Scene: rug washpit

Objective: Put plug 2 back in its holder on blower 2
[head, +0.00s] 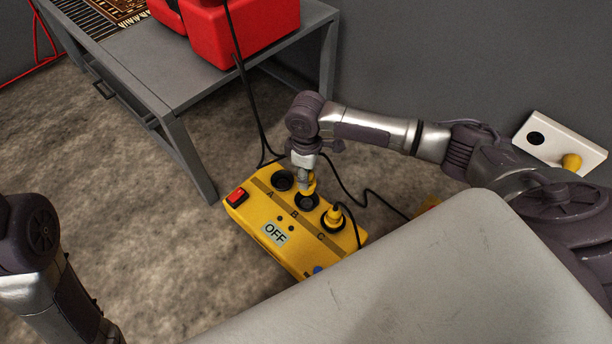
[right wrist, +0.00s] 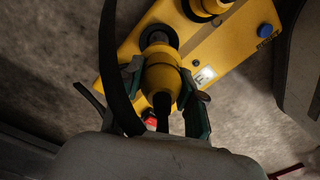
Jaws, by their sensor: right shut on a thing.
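My right gripper (head: 305,183) is shut on a yellow plug (right wrist: 163,80) with a black cable at its rear. The plug's front end is at the middle socket, marked B, of the yellow power box (head: 265,217); I cannot tell how deep it sits. Another yellow plug (head: 334,216) stands in socket C. Socket A (head: 282,180) is empty. The box's label reads OFF. No number shows on either plug. A red machine (head: 255,30) stands on the grey table; I cannot tell whether it is blower 2, and no holder is discernible. My left gripper is out of the picture.
The grey metal table (head: 165,80) stands behind and left of the box. Black cables run from the table down to the floor and off to the right. A white wall outlet (head: 545,128) holds a yellow plug (head: 571,163). Carpet-like floor (head: 130,210) left of the box is clear.

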